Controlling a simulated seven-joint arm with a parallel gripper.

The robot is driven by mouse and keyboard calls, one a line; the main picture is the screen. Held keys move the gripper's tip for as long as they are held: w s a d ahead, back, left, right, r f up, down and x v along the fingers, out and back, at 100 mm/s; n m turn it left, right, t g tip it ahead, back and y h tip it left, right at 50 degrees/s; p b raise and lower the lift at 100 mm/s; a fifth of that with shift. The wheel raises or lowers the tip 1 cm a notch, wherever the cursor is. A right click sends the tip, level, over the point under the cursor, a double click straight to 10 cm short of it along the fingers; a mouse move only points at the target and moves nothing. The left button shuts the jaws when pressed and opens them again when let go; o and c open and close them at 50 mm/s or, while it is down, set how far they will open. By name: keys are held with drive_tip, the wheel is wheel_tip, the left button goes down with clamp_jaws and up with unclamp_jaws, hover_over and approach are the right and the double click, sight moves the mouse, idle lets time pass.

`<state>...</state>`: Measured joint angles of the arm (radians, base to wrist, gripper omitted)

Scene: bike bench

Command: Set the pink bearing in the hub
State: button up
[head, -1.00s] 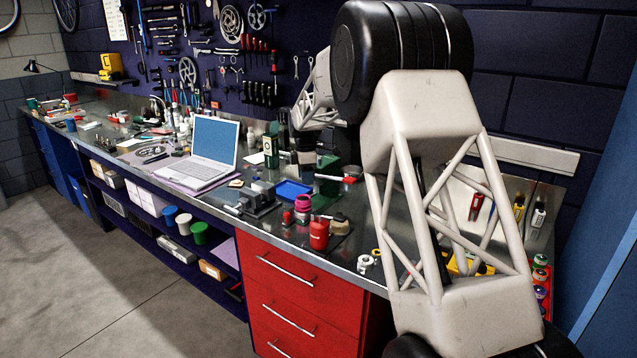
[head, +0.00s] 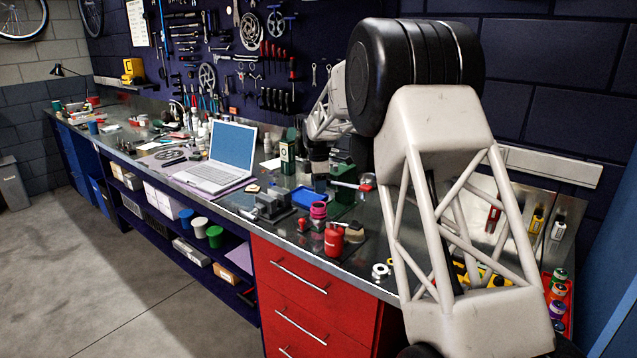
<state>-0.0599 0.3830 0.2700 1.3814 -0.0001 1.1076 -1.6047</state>
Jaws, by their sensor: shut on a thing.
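My gripper (head: 319,182) is small and dark at the far end of my arm, pointing down over the bench behind the blue tray. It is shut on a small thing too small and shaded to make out. A pink-topped round piece (head: 318,210) stands on the bench in front of the tray; I cannot tell if it is the bearing or something else. A green stand with a red-ended bar (head: 345,186) is just right of my gripper. I cannot pick out the hub with certainty.
A blue tray (head: 308,197), a dark vise-like block (head: 270,206) and a red container (head: 334,239) crowd this part of the bench. Pale rings (head: 381,271) lie near the front edge. A laptop (head: 224,160) stands left.

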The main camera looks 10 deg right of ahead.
sight(318, 206)
drive_tip(key=shift+f, duration=2.25)
drive_tip(key=shift+f, duration=0.5)
drive_tip(key=o, duration=0.7)
drive_tip(key=shift+r, duration=0.1)
drive_tip(key=shift+r, duration=5.4)
